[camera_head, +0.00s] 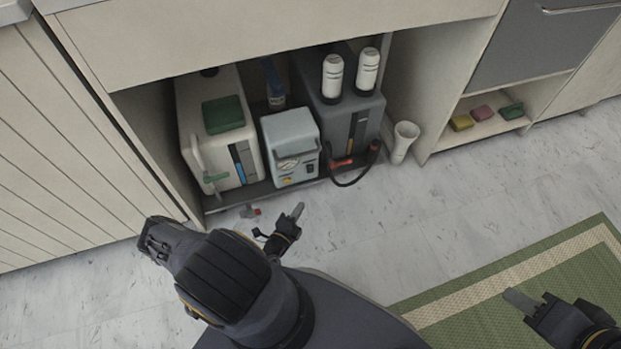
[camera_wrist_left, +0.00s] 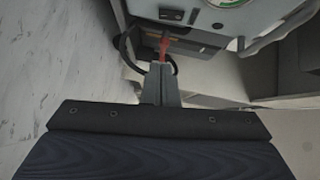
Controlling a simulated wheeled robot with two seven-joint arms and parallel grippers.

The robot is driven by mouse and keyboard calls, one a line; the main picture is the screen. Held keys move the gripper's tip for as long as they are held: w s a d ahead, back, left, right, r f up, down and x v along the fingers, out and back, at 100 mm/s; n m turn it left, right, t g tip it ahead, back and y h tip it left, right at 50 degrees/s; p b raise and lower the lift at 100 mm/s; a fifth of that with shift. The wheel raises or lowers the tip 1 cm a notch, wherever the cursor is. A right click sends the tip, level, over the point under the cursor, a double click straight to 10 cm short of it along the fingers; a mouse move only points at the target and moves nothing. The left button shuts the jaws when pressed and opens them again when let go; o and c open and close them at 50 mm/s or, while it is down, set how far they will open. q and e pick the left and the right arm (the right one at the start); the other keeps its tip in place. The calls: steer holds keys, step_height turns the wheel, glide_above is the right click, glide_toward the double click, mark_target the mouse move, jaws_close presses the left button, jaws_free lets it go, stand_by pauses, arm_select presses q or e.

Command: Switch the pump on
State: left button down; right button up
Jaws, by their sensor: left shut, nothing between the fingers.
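The pump seems to be the pale grey-blue box (camera_head: 290,146) in the middle of the open cabinet bay. Its front carries a round dial, a yellow label and a small dark part (camera_head: 309,168), too small to read. My left gripper (camera_head: 297,211) is shut and empty, in front of and below the pump, apart from it. In the left wrist view its fingertips (camera_wrist_left: 163,68) are together, and a pale panel (camera_wrist_left: 205,22) with a dark rectangular fitting (camera_wrist_left: 171,14) and part of a dial is beyond them. My right gripper (camera_head: 520,301) is over the mat; its fingers look together.
A cream tank (camera_head: 216,150) is left of the pump and a dark grey tank (camera_head: 345,115) with white bottles is right. A red connector (camera_head: 341,162) and black hose are low by the dark tank.

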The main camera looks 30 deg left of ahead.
arm_select(q)
steer(key=shift+w, duration=0.1)
steer(key=b, duration=0.4)
glide_toward(310, 169)
steer(key=w+d+f, duration=0.2)
steer(key=w+d, duration=0.2)
steer(key=w+a, duration=0.1)
steer(key=w+a+b, duration=0.1)
steer(key=a, duration=0.1)
steer(key=shift+w+a+f, duration=0.1)
steer(key=shift+w+a, duration=0.05)
steer(key=shift+w, duration=0.15)
